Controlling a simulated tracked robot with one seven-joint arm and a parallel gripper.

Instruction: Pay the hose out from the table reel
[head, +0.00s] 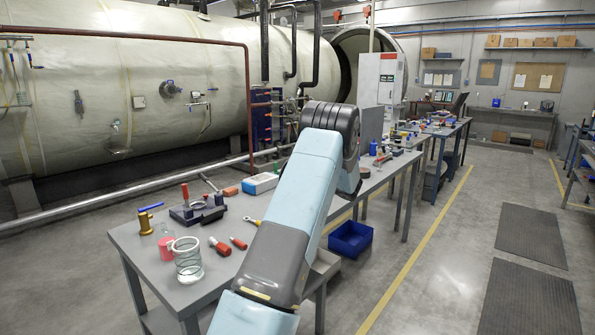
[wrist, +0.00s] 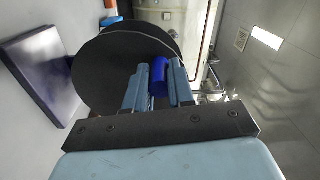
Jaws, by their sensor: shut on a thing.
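In the wrist view the table reel shows as a large dark round disc (wrist: 105,75), close beyond my gripper. My gripper (wrist: 159,80) has its two light blue fingers shut on a blue cylinder (wrist: 160,76) beside the disc's right side. The cylinder looks like a handle on the reel, but its join to the disc is hidden. I cannot make out the hose. In the head view my arm covers my gripper and I cannot see the reel.
In the wrist view a dark flat panel (wrist: 42,66) stands left of the disc. In the head view the grey table (head: 140,262) holds a glass jar (head: 187,262), red-handled tools (head: 220,246) and a clamp (head: 197,208). A blue bin (head: 350,239) sits on the floor.

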